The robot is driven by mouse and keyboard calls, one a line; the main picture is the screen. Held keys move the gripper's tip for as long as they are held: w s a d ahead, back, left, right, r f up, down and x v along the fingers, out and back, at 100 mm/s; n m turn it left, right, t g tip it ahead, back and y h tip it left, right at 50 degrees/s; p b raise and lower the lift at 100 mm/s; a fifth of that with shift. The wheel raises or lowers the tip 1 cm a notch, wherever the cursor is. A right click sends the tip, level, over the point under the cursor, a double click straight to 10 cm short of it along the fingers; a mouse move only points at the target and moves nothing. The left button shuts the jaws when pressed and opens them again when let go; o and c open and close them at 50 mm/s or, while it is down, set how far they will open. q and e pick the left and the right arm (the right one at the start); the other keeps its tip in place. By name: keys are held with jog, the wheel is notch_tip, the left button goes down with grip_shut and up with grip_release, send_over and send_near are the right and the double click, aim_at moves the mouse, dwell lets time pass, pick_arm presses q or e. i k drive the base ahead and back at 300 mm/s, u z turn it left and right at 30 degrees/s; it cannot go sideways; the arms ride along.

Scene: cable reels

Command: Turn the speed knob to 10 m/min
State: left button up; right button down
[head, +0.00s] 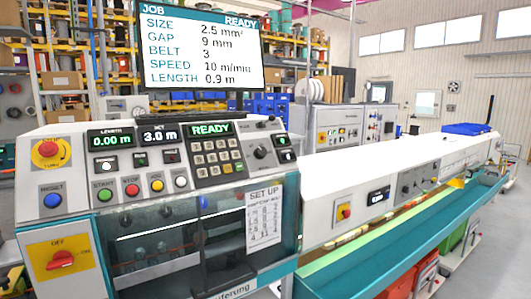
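A black rotary knob (261,152) sits on the right part of the sloped control panel, beside the keypad (217,158). Its label and scale are too small to read, so I cannot tell its setting or whether it is the speed knob. The job screen (202,47) above lists size 2.5 mm², gap 9 mm, belt 3, speed 10 m/min and length 0.9 m, with "READY" at top right. Neither gripper is in view.
Panel displays read 0.00 m (111,139), 3.0 m (160,135) and READY (210,130). A red emergency stop (48,149) and a red switch on yellow (60,259) are at left. A set-up sheet (264,216) hangs on the front. A white feeder with a teal trough (400,255) extends right.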

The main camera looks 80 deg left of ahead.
aim_at(260, 153)
jog(key=u, duration=0.85)
jog(key=i, duration=0.95)
jog(key=u, duration=1.05)
